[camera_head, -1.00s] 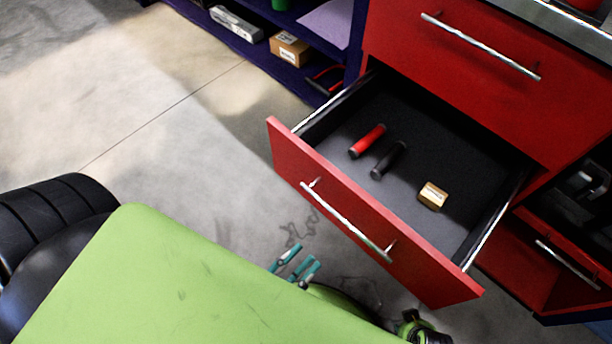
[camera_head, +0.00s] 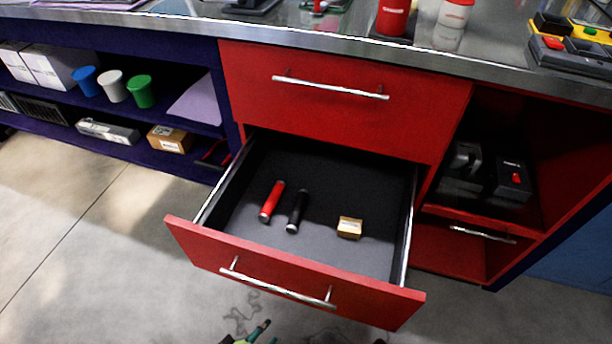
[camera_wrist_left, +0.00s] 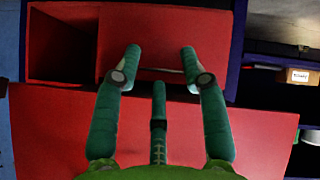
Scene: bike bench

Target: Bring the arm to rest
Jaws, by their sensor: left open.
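My left gripper (camera_head: 258,330) shows only as a teal fingertip and a bit of green at the bottom edge of the head view, below the front of the open drawer. In the left wrist view the teal fingers of my left gripper (camera_wrist_left: 160,60) are spread apart with nothing between them. A red panel (camera_wrist_left: 260,125) fills much of the background there; I cannot tell the distance to it. My right gripper is in neither view.
The red drawer (camera_head: 200,246) is pulled out, holding a red grip (camera_head: 272,201), a black grip (camera_head: 297,211) and a small box (camera_head: 349,228). The workbench top (camera_head: 330,40) runs above. Blue shelves (camera_head: 200,128) stand left. The floor (camera_head: 80,240) at left is clear.

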